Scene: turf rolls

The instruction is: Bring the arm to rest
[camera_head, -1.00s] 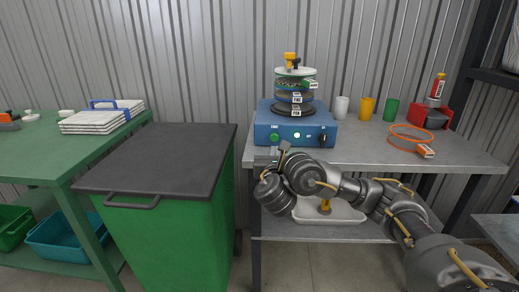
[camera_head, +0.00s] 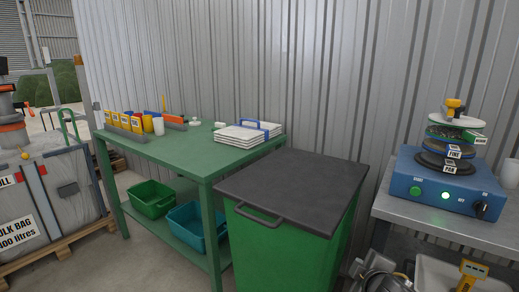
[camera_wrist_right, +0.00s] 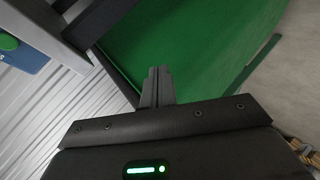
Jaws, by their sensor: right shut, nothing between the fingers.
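My right arm shows at the bottom edge of the head view, low between the green bin (camera_head: 285,245) and the grey bench (camera_head: 430,213). Its gripper fingers cannot be made out there. In the right wrist view my right gripper (camera_wrist_right: 157,76) has its two fingers together with nothing between them. The green bin wall (camera_wrist_right: 205,45) lies beyond the fingertips; I cannot tell how close. My left gripper is in neither view.
The bin has a closed dark lid (camera_head: 300,185). A blue sieve shaker (camera_head: 445,190) with stacked sieves stands on the grey bench. A green table (camera_head: 180,148) with white trays (camera_head: 243,137) stands left. A bulk bag (camera_head: 50,200) sits on a pallet. Floor shows between them.

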